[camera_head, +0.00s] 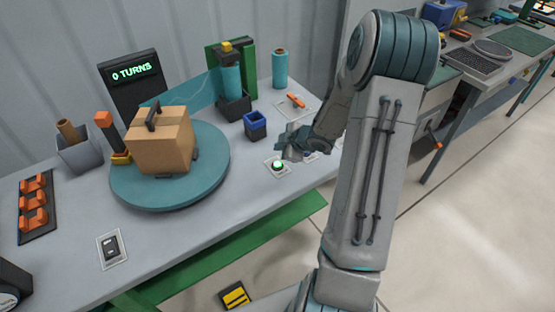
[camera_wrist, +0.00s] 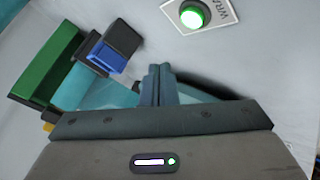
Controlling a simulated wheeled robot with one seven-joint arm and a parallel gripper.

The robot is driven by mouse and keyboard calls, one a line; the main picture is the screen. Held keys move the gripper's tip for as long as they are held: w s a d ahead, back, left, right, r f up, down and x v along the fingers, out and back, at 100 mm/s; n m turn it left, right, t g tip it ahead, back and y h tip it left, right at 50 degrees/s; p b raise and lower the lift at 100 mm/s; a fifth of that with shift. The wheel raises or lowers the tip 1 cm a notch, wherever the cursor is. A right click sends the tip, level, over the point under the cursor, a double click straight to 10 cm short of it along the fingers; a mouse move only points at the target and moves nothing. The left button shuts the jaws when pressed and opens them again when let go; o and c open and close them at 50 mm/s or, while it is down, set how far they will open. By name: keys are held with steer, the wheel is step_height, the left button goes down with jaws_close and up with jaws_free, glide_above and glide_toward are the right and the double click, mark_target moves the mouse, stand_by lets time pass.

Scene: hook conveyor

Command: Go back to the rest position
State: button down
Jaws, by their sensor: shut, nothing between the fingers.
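My gripper (camera_head: 285,142) is over the right part of the workbench, just above and beside a green lit button (camera_head: 278,166) on a white plate. In the wrist view the gripper's two fingers (camera_wrist: 157,84) are pressed together with nothing between them. The lit green button (camera_wrist: 190,17) shows in the wrist view at the top, ahead of the fingertips and apart from them. Its plate carries lettering that is partly cut off.
A cardboard box (camera_head: 160,140) sits on a teal turntable (camera_head: 125,188). A display (camera_head: 131,72) reads "0 TURNS". A blue-topped container (camera_head: 255,125), a teal film roll (camera_head: 280,69) and an orange-handled tool (camera_head: 296,101) stand near my gripper. The bench front (camera_head: 205,225) is clear.

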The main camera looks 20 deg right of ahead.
stand_by(0.8)
steer(key=shift+d+r, duration=0.1)
steer(key=shift+r, duration=0.15)
steer(key=s+r+m+g+h, duration=0.1)
steer(key=s+r+m+h, duration=0.6)
steer(key=r, duration=0.7)
steer(key=s+a+r+m+g+y, duration=0.1)
steer(key=s+a+r+m, duration=0.1)
steer(key=s+a, duration=0.4)
steer(key=s+a+r+m+g+y, duration=0.2)
steer(key=s+a+m, duration=0.2)
steer(key=s, duration=1)
steer(key=shift+a+r+m+g+b, duration=0.3)
steer(key=shift+a+r+b, duration=0.1)
steer(key=shift+a, duration=0.75)
